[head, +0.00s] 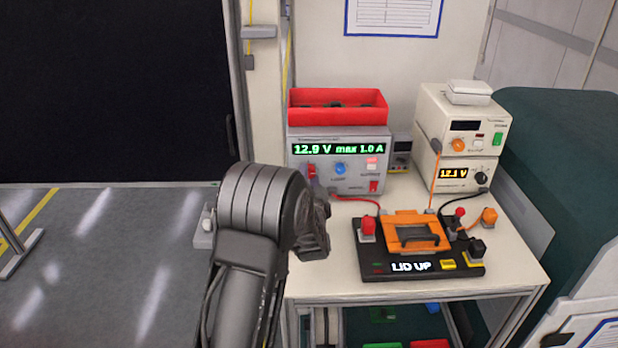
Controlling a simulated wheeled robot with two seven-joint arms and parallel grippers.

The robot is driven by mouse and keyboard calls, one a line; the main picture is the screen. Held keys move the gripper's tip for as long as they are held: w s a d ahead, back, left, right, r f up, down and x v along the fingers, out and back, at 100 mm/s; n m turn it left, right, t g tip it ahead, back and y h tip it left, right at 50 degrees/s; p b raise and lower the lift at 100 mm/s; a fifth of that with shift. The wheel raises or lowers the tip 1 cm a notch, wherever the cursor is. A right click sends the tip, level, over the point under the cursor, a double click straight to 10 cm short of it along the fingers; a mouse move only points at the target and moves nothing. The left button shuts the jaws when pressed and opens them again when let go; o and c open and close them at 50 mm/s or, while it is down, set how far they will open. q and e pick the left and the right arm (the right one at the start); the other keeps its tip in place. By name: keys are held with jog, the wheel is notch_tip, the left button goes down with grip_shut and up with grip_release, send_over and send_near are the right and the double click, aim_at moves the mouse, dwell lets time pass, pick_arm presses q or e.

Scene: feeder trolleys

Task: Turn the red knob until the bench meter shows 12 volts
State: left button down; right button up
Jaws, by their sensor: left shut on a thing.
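The red knob (311,171) is on the left of the front panel of the grey power supply (350,181), partly hidden by my left gripper. The supply's green display (338,149) reads 12.9 V max 1.0 A. A cream instrument (452,174) at the right has an orange display reading 12.1 V. My left gripper (315,190) reaches up to the red knob and is shut on it; its fingertips are hard to make out. My right gripper is out of view.
A red bin (338,103) sits on the supply. A black fixture (375,265) with an orange lid, leads and a "LID UP" sign stands on the white bench (335,282). A blue knob (340,169) sits right of the red one. Another cream instrument (465,122) is stacked at the right.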

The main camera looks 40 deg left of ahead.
pick_arm(q)
jog(key=c, duration=1)
grip_release()
jog(key=shift+o, duration=0.2)
jog(key=b+v, duration=0.1)
jog(key=v, duration=0.6)
jog(key=shift+s+d, duration=0.3)
jog(key=shift+f, duration=0.1)
